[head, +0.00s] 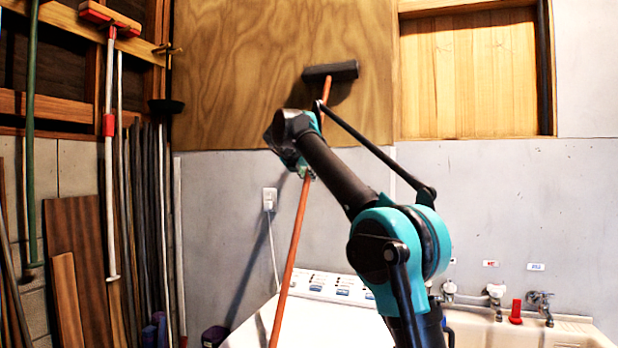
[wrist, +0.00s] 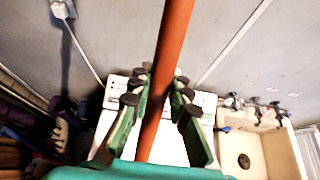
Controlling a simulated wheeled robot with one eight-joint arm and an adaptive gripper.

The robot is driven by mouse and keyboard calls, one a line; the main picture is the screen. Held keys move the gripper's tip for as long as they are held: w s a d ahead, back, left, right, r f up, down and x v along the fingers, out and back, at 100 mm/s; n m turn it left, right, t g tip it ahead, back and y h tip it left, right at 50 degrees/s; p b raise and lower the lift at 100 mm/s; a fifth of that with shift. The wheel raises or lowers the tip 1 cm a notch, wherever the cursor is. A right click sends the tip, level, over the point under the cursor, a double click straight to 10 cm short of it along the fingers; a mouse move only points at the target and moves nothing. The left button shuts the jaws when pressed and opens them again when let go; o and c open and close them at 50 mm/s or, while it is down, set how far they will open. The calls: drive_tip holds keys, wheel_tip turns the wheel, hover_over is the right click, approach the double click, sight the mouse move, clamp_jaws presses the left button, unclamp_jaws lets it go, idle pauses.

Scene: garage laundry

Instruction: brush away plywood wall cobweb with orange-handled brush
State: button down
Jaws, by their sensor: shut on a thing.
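The orange-handled brush (head: 291,262) stands nearly upright in the head view, its handle leaning slightly right toward the top. Its dark brush head (head: 331,71) is in front of the plywood wall panel (head: 235,75), near the panel's right side. I cannot tell whether the bristles touch the wood. My gripper (head: 304,172) is shut around the handle below the brush head. In the wrist view, the orange handle (wrist: 176,40) passes between the green fingers of my gripper (wrist: 160,88). I cannot make out a cobweb on the plywood.
A white washing machine (head: 330,325) stands below, with a sink (head: 560,332) and taps (head: 495,291) to its right. A wall outlet (head: 270,198) with a cord is left of the arm. A red broom (head: 109,125) and several poles line the left wall.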

drive_tip(key=d, duration=0.1)
drive_tip(key=s+d, duration=0.1)
drive_tip(key=shift+d, duration=0.35)
drive_tip(key=shift+w+a, duration=0.1)
drive_tip(key=shift+w+a, duration=0.25)
drive_tip(key=shift+a, duration=0.4)
drive_tip(key=shift+s+a, duration=0.25)
drive_tip(key=shift+s, duration=0.5)
